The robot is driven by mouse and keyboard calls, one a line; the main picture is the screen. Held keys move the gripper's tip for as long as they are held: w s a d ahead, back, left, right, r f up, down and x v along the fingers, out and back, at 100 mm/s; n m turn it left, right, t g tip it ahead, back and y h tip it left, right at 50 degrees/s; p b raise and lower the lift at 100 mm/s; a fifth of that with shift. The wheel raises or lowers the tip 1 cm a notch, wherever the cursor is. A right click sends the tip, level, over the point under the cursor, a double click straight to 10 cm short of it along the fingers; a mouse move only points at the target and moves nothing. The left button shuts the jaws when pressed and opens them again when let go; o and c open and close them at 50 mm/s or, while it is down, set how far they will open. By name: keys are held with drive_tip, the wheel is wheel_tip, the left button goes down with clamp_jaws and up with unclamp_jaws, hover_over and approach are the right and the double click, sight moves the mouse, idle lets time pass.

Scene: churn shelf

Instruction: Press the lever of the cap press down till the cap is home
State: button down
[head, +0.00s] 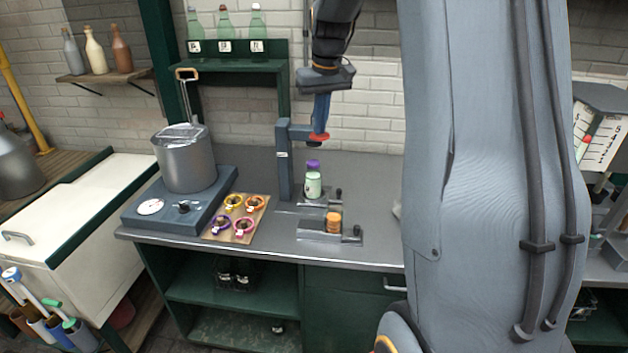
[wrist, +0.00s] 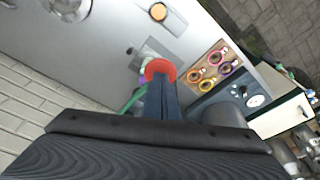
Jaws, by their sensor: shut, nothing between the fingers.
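The cap press (head: 284,165) is a blue-grey post on the bench, with an arm reaching right at its top. The red lever knob (head: 319,137) is at the end of this arm; in the wrist view the red knob (wrist: 160,68) shows just beyond the fingertips. A pale bottle (head: 313,186) stands upright under the press with a purple cap (head: 313,163) on top. A gap shows between cap and press head. My gripper (head: 321,126) is shut and empty, pointing down, its tips at the knob from above; whether they touch it I cannot tell.
A small stand with stacked orange discs (head: 333,222) sits in front of the press. Left of it are a board with several coloured rings (head: 262,203) and a hotplate (head: 140,220) bearing a steel pot (head: 186,165). A green bottle shelf (head: 230,66) stands behind.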

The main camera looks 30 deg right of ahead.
drive_tip(key=shift+r, duration=3)
drive_tip(key=s+a+f, duration=0.9)
drive_tip(key=s, duration=0.3)
drive_tip(key=s+a+f, duration=0.8)
drive_tip(key=s+f, duration=0.1)
drive_tip(key=s, duration=0.2)
wheel_tip(320, 180, down, 13)
drive_tip(key=b, duration=1.1)
drive_tip(key=shift+w+r+n+g+b, duration=0.15)
drive_tip(key=shift+w+n+g+b, duration=0.2)
drive_tip(key=shift+n+g, duration=0.05)
drive_tip(key=c, duration=2.5)
unclamp_jaws()
